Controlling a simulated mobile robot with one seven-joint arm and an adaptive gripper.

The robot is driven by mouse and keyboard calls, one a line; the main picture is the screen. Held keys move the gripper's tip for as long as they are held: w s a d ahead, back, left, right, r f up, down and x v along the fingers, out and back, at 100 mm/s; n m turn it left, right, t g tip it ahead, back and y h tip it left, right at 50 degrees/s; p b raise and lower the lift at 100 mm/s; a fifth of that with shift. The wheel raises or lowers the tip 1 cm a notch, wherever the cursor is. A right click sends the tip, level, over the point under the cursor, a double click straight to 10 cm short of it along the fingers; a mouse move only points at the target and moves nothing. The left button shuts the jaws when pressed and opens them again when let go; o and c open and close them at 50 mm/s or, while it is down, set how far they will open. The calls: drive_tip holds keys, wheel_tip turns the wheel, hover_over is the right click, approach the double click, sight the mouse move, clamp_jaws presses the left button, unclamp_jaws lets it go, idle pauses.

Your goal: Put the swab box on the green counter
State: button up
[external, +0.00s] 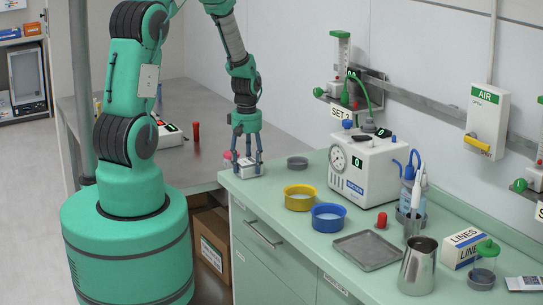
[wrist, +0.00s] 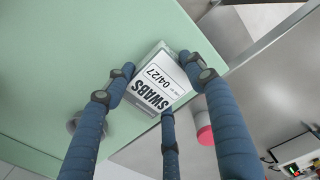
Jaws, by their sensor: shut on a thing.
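The swab box (wrist: 158,84) is a small white and grey carton marked SWABS and 04/27. My gripper (external: 246,165) has its blue fingers around the box, shut on it; the wrist view shows the fingers (wrist: 160,92) on its sides. In the external view the box (external: 245,172) is low over the near left end of the green counter (external: 262,200), close to its edge. It appears at or just above the surface; I cannot tell whether it touches. The fingers partly hide the box.
A grey dish (external: 297,162), a yellow bowl (external: 299,203) and a blue bowl (external: 328,223) stand to the right on the counter. A pink-capped pot (wrist: 205,135) is close to the fingers. A steel bench (external: 190,95) adjoins behind.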

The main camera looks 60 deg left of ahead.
sight(248, 161)
drive_tip(key=shift+f, duration=0.15)
drive_tip(key=o, duration=1.1)
wheel_tip(248, 161, up, 12)
drive_tip(key=shift+r+p, duration=0.25)
drive_tip(key=shift+p, duration=0.25)
idle(0.3)
drive_tip(key=shift+d, duration=0.1)
